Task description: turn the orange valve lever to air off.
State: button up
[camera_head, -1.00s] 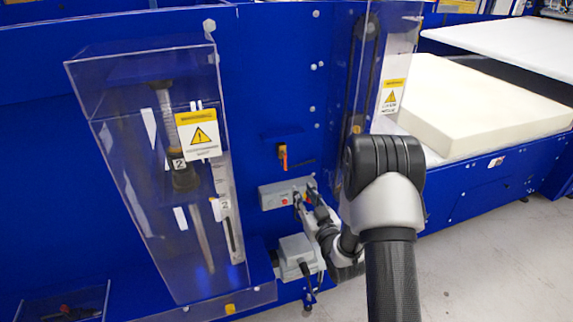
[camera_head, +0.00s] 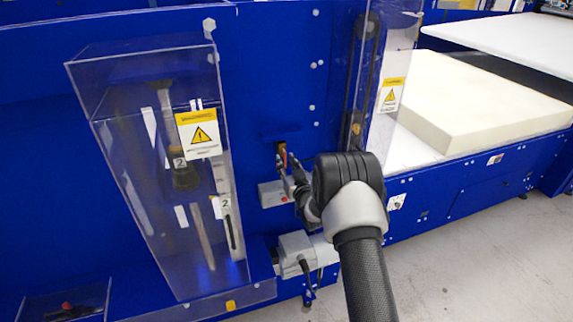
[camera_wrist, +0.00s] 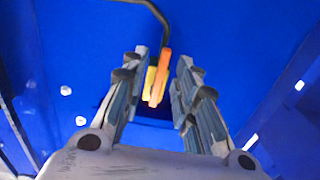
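The orange valve lever (camera_wrist: 164,66) shows in the wrist view beyond my fingertips, in the gap between them, with a yellow part (camera_wrist: 151,82) beside it. In the head view the lever (camera_head: 282,150) is on the blue panel, partly hidden by my gripper. My gripper (camera_wrist: 160,68) is open, one finger on each side of the lever. In the head view my gripper (camera_head: 288,163) is at the panel by the lever. I cannot tell whether a finger touches it.
A grey control box (camera_head: 271,194) is just below the lever, partly covered by my arm. A clear guard (camera_head: 150,200) with a warning sign stands at left, another clear guard (camera_head: 398,70) at right. A thin black cable (camera_wrist: 148,6) runs above the lever. A cream foam block (camera_head: 480,105) lies at right.

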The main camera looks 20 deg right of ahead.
jog(key=shift+c, duration=0.4)
grip_shut()
jog(key=shift+b, duration=0.3)
jog(key=shift+s+a+r+m+b, duration=0.1)
jog(key=shift+a+r+m+b, duration=0.45)
jog(key=shift+m+b, duration=1.9)
jog(key=shift+w+a+r+m+b, duration=0.1)
jog(key=shift+a+r+m+b, duration=0.4)
jog(key=shift+m+b, duration=2)
jog(key=shift+s+a+r+m+b, duration=0.1)
jog(key=shift+a+r+m+b, duration=0.65)
jog(key=shift+m, duration=3.2)
jog(key=shift+d+f, duration=0.15)
jog(key=shift+d, duration=0.1)
jog(key=shift+o, duration=0.4)
grip_release()
